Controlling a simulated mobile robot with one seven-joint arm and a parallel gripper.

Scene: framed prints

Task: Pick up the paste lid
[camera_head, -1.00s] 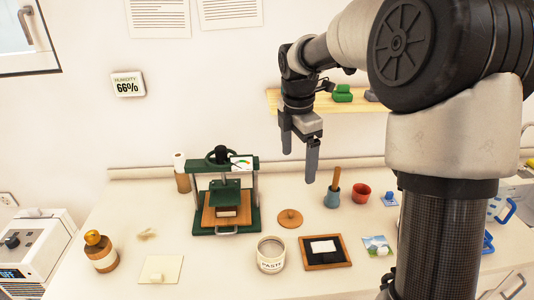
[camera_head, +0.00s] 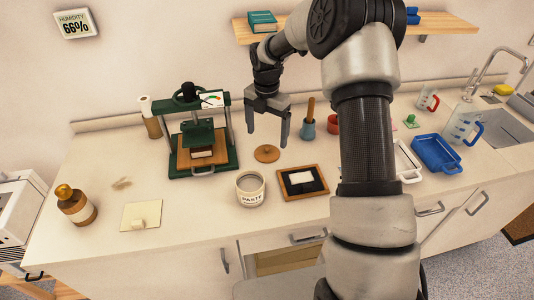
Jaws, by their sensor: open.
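The paste lid (camera_head: 267,153) is a round, flat, orange-brown disc with a small knob, lying on the counter. The paste jar (camera_head: 251,189), a pale open tub labelled PASTE, stands just in front of it. My gripper (camera_head: 267,137) is open and empty, with its fingers pointing down. In the picture the fingertips are just above and to either side of the lid; the exact height between them is hard to tell.
A green press (camera_head: 200,137) stands left of the lid. A black-surfaced wooden tray (camera_head: 289,191) with a white piece lies in front right. A blue pot with a wooden handle (camera_head: 308,128) stands to the right. A blue tray (camera_head: 436,153) is farther right.

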